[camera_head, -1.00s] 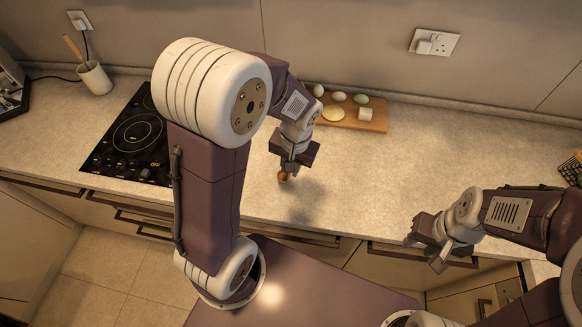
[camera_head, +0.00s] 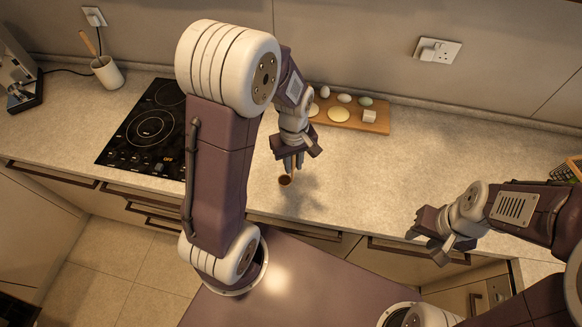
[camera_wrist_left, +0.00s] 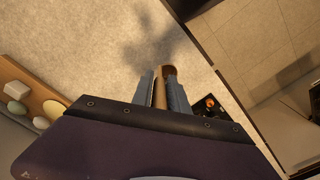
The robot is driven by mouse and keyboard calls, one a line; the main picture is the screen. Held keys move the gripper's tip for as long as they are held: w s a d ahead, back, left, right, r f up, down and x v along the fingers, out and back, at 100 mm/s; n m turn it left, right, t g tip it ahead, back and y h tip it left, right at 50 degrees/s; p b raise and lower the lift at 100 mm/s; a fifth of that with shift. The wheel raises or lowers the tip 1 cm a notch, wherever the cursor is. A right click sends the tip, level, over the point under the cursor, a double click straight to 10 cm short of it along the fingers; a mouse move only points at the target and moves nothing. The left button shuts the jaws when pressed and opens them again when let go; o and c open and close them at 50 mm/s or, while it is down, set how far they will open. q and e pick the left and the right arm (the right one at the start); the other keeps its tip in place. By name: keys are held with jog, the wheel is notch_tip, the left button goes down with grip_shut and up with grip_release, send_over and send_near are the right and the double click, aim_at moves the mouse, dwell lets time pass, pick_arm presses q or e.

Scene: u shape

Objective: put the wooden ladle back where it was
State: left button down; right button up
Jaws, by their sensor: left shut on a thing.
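The wooden ladle (camera_wrist_left: 158,92) is held between the blue-grey fingers of my left gripper (camera_wrist_left: 162,90), seen in the left wrist view. Its handle runs between the fingers, and its brown bowl (camera_wrist_left: 169,71) shows just beyond their tips. In the head view, the ladle's dark round bowl (camera_head: 285,180) shows below my left gripper (camera_head: 292,162), over the front part of the counter. I cannot tell whether it touches the counter. The rest of the handle is hidden by the gripper. My right gripper (camera_head: 440,242) hangs by the counter's front edge at right; its jaw opening is unclear.
A white crock (camera_head: 107,73) with a wooden-handled utensil (camera_head: 88,43) stands behind the black hob (camera_head: 150,128) at left. A wooden board (camera_head: 376,124) with eggs and pale pieces lies at the back. The counter (camera_head: 350,175) between the board and front edge is clear.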

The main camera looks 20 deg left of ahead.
pick_arm(q)
jog(key=shift+w+a+f+p, duration=0.1)
jog(key=shift+w+a+f, duration=0.15)
jog(key=shift+f, duration=0.65)
jog(key=shift+w+a+f+p, duration=0.1)
jog(key=shift+w+f, duration=0.3)
jog(key=shift+f, duration=0.55)
jog(key=shift+w+a+f+p, duration=0.1)
jog(key=shift+w+a+f, duration=0.15)
jog(key=shift+f, duration=0.65)
jog(key=c, duration=1.3)
grip_release()
jog(key=shift+d, duration=0.1)
notch_tip(320, 180, up, 12)
jog(key=s+d+f+m+t, duration=0.1)
jog(key=s+d+f+m, duration=0.1)
jog(key=s+m, duration=0.7)
jog(key=shift+d+f, duration=0.15)
jog(key=shift+f, duration=0.55)
